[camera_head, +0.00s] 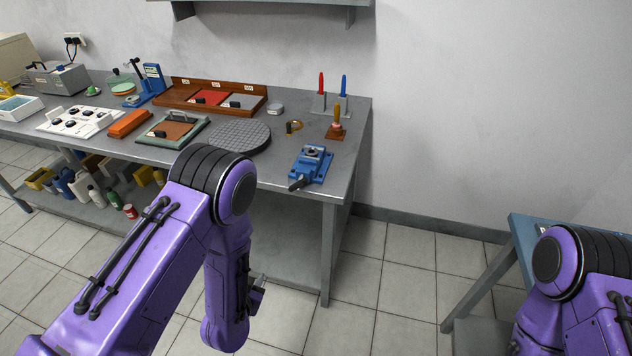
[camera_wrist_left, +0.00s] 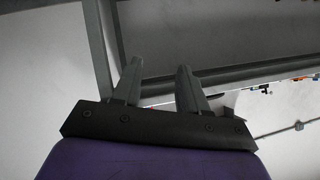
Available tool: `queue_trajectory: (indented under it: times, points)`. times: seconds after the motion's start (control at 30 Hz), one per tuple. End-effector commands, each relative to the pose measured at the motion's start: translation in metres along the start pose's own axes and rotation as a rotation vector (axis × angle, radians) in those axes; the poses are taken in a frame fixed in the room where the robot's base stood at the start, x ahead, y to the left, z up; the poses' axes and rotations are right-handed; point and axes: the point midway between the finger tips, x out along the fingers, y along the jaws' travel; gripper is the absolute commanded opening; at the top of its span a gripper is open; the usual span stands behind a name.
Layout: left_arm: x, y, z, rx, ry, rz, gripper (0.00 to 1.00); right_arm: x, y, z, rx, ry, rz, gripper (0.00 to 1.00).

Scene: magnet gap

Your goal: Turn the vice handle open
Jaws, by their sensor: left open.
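The blue vice (camera_head: 312,163) sits near the right front corner of the grey workbench (camera_head: 352,150). Its dark handle (camera_head: 299,183) points toward the front edge of the bench. My left gripper (camera_head: 260,284) hangs in front of the bench, below the top and left of the vice, apart from it. In the left wrist view the two fingers of my left gripper (camera_wrist_left: 158,88) stand apart with nothing between them. The vice cannot be made out in the wrist view. Of my right arm only the upper part shows at the right; its gripper is out of view.
A round grey ribbed plate (camera_head: 240,137), a wooden stand with an orange tool (camera_head: 337,124), and red and blue pointed tools (camera_head: 321,90) are near the vice. A lower shelf (camera_head: 275,235) holds several bottles. A blue-topped table (camera_head: 524,232) stands at the right. Floor between them is clear.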

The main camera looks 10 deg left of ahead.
Motion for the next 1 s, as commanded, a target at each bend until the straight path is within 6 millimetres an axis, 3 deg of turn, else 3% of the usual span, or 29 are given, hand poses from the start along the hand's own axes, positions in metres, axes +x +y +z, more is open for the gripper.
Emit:
queue_trajectory:
  times: [0.03, 0.1, 0.2, 0.23, 0.37, 0.67, 0.8, 1.0]
  points:
    - [0.013, 0.005, -0.057, 0.126, 0.163, -0.001, 0.43, -0.007, 0.0, -0.003, 0.0, 0.0, 0.0, 1.0]
    - [0.022, 0.013, -0.119, 0.285, 0.353, -0.029, 0.43, -0.01, 0.001, -0.004, 0.0, 0.0, 0.0, 1.0]
    - [0.023, 0.021, -0.176, 0.428, 0.527, -0.081, 0.43, -0.012, 0.001, -0.005, 0.0, 0.0, 0.0, 1.0]
    - [0.023, 0.023, -0.186, 0.453, 0.555, -0.092, 0.43, -0.012, 0.001, -0.005, 0.0, 0.0, 0.0, 1.0]
    - [0.031, 0.025, -0.206, 0.487, 0.595, -0.112, 0.43, -0.017, 0.002, -0.007, 0.0, 0.0, 0.0, 1.0]
    - [0.086, 0.026, -0.242, 0.484, 0.59, -0.113, 0.43, -0.035, 0.003, -0.015, 0.0, 0.0, 0.0, 1.0]
    - [0.103, 0.028, -0.251, 0.485, 0.588, -0.11, 0.43, -0.038, 0.003, -0.016, 0.0, 0.0, 0.0, 1.0]
    - [0.11, 0.028, -0.254, 0.486, 0.586, -0.109, 0.43, -0.038, 0.004, -0.016, 0.0, 0.0, 0.0, 1.0]
